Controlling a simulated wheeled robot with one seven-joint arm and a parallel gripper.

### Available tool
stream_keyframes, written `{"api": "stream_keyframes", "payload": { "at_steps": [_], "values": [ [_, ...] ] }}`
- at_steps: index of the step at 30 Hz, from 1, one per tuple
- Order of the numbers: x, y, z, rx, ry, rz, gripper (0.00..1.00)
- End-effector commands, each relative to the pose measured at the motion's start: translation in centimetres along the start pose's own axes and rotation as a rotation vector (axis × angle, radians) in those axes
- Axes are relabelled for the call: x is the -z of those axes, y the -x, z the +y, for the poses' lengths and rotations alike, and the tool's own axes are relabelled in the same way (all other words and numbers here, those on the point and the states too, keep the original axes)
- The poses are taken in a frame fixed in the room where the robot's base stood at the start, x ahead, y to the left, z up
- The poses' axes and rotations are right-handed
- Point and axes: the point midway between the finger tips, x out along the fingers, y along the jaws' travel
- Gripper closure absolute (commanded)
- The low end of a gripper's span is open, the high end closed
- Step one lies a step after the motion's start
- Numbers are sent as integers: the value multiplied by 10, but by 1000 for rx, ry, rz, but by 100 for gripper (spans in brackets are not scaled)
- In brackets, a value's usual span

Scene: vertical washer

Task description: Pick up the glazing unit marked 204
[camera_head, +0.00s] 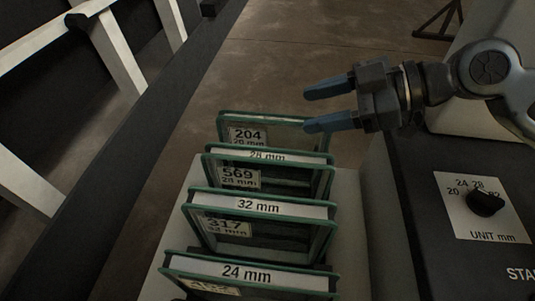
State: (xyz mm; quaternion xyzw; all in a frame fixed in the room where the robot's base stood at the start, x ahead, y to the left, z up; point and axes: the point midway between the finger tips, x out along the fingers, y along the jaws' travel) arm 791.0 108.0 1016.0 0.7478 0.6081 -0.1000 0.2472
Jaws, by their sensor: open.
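The glazing unit marked 204 (285,133) is the farthest in a row of upright green-edged glass units. Its label reads 204 with a partly covered line that looks like 20 mm. The lower part of it is hidden by the unit marked 569 in front. My gripper (318,108) is open and empty, with its blue fingers pointing left. It appears above the right side of the 204 unit; the lower finger overlaps that unit's upper right corner in the picture. I cannot tell whether they touch.
Nearer units marked 569 (238,177), 317 (224,226) and a 24 mm one (247,273) stand close together in a pale rack (178,222). A dark machine with a UNIT mm dial (486,203) is at right. A dark rail (130,133) runs along the left.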

Motion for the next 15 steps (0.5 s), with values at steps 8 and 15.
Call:
{"api": "stream_keyframes", "payload": {
  "at_steps": [8,15],
  "values": [
    [-2,-32,-2,1,1,1,44],
    [-4,-60,-2,-2,1,1,44]
  ]
}}
